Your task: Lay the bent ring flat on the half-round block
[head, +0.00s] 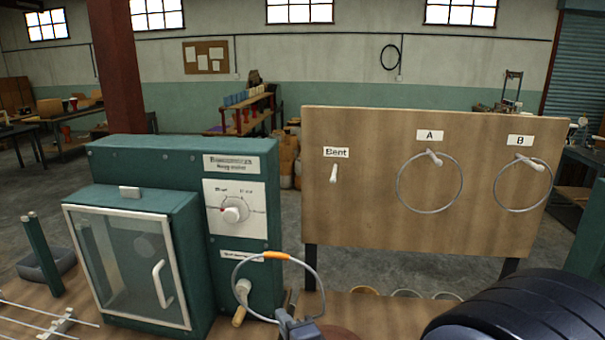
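A thin metal ring (237,273) with an orange band at its top stands upright near the bottom centre of the head view. I take it to be the bent ring, as the peg (334,174) under the "Bent" label is empty. I cannot make out its bend from here. My gripper (288,320), grey-blue and cut by the lower edge, appears shut on the ring's lower part. The ring is in front of the green cabinet. I cannot pick out the half-round block in this view.
A wooden board (365,232) stands behind, with ring A (398,190) and ring B (494,185) on pegs. A green cabinet (190,165) with a dial and glass door (130,270) stands left. A wooden-handled tool (240,310) is behind the held ring. Metal rods (40,322) lie lower left.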

